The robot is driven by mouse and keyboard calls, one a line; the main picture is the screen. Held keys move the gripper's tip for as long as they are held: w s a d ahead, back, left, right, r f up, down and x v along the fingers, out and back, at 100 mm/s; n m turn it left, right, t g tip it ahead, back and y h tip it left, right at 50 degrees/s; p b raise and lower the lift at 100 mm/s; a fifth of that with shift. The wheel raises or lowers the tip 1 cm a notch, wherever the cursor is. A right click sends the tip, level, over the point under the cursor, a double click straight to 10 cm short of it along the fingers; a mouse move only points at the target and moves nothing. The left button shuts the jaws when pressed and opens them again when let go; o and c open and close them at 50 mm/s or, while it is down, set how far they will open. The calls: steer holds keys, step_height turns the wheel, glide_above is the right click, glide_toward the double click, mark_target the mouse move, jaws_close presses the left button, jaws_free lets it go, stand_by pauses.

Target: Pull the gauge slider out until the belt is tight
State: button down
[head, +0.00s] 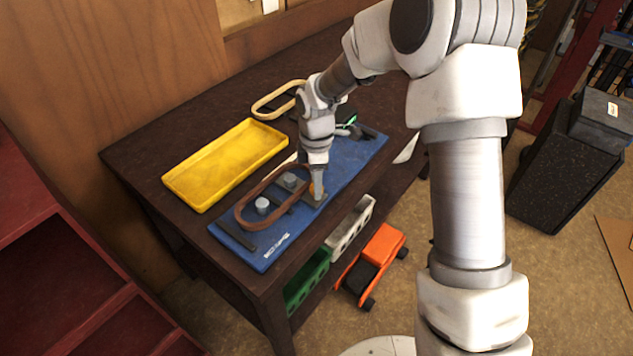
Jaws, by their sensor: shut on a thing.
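In the head view a brown belt (243,205) lies as a long loop on the blue mat (343,175), around grey round posts. One grey post (262,204) stands inside its near left end and another (290,181) farther along. The gauge slider seems to be the small piece with an orange part (313,186) at the right of the loop. My gripper (318,193) points down there and is shut on it; the fingers and my wrist hide much of it. I cannot tell how tight the belt is.
A yellow tray (170,181) lies behind the mat on the dark bench (130,155). A cream belt loop (262,107) lies at the back. Green (308,280) and white (350,228) crates and an orange mower (381,246) are below the bench's front edge.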

steer(key=w+d, duration=0.2)
steer(key=w+d+p, duration=0.1)
steer(key=w, duration=0.2)
steer(key=shift+d, duration=0.35)
steer(key=shift+c, duration=2.3)
jaws_free()
steer(key=shift+s, duration=0.1)
steer(key=shift+r, duration=0.1)
step_height(320, 180, up, 17)
steer(key=p, duration=0.1)
steer(key=shift+r, duration=0.15)
